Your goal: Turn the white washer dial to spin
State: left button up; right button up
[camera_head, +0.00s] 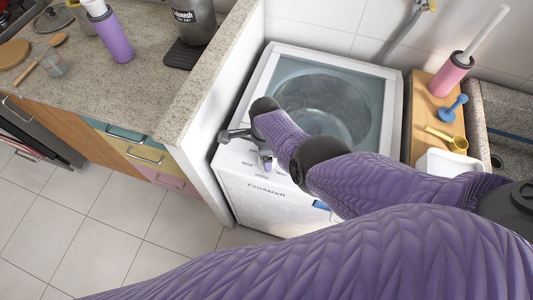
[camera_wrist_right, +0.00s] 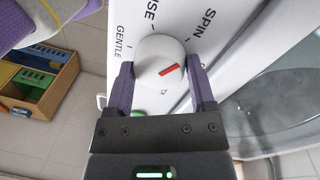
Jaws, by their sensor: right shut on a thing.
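The white washer (camera_head: 262,195) stands below the tiled wall in the head view. Its round white dial (camera_wrist_right: 158,50) shows in the right wrist view, with a red mark on the lower right of its face that slants up to the right. The SPIN label (camera_wrist_right: 209,20) is up and to the right of the dial. A GENTLE label is at its left, and another label is partly hidden. My right gripper (camera_wrist_right: 160,68) is shut on the dial, one finger on each side. In the head view it is at the washer's front left edge. My left gripper is not in view.
A granite counter (camera_head: 130,85) with a purple bottle (camera_head: 117,42) and a dark container (camera_head: 193,20) lies left of the washer. A wooden surface (camera_head: 421,100) with a pink holder (camera_head: 450,78) and a yellow scoop (camera_head: 457,144) lies right. The floor at lower left is clear.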

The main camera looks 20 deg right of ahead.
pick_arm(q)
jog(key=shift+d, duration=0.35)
pick_arm(e)
jog(key=o, duration=1.2)
jog(key=shift+r+p, duration=0.3)
jog(key=shift+r, duration=0.1)
pick_arm(q)
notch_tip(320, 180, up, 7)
jog(key=p, duration=0.6)
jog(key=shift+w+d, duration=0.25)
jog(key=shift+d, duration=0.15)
pick_arm(e)
jog(key=r, duration=0.6)
jog(key=w+r, duration=0.1)
jog(key=r, duration=0.2)
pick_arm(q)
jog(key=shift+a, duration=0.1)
pick_arm(e)
jog(key=shift+d, duration=0.1)
